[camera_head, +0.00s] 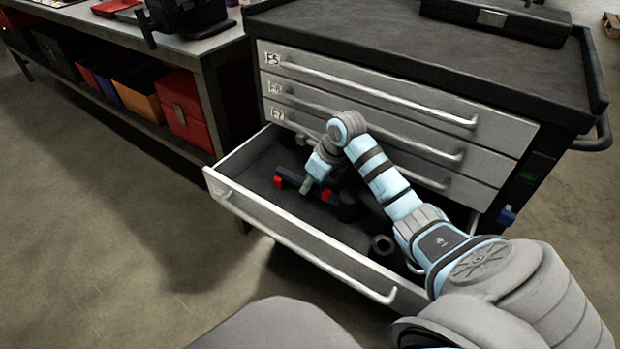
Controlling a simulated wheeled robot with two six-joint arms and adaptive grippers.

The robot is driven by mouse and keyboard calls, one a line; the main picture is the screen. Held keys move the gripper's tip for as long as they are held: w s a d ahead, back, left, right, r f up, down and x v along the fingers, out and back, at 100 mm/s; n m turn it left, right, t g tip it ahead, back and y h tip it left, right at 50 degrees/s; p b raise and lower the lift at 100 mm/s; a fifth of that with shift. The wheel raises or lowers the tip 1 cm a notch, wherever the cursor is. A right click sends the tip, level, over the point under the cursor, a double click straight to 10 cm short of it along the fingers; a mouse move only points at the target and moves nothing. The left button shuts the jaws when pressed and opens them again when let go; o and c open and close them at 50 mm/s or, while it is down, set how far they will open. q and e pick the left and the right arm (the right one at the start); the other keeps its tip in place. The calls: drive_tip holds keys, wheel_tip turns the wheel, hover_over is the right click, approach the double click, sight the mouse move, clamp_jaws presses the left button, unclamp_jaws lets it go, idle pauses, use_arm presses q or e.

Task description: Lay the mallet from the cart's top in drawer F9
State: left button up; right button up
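An open drawer (290,244) stands pulled out low on the grey tool cart; its small label is too blurred to read. My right arm reaches over its front. The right gripper (305,187) points down into the drawer, and its fingers are too small and dark to tell whether they are open. Beside it is a dark piece with red ends (279,182), possibly the mallet; I cannot tell whether it is held or lies on the drawer floor. No mallet shows on the visible part of the cart's top (440,55). My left gripper is out of view.
A dark ring-shaped part (382,244) lies in the drawer's right part. Shut drawers with long handles (380,92) are above. A black case (497,18) lies on the cart's top. A workbench (205,48) with red bins (184,108) stands left. The floor in front is clear.

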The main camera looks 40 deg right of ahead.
drive_tip(key=o, duration=0.4)
drive_tip(key=shift+r, duration=0.1)
drive_tip(key=shift+c, duration=0.2)
drive_tip(key=v, duration=1.2)
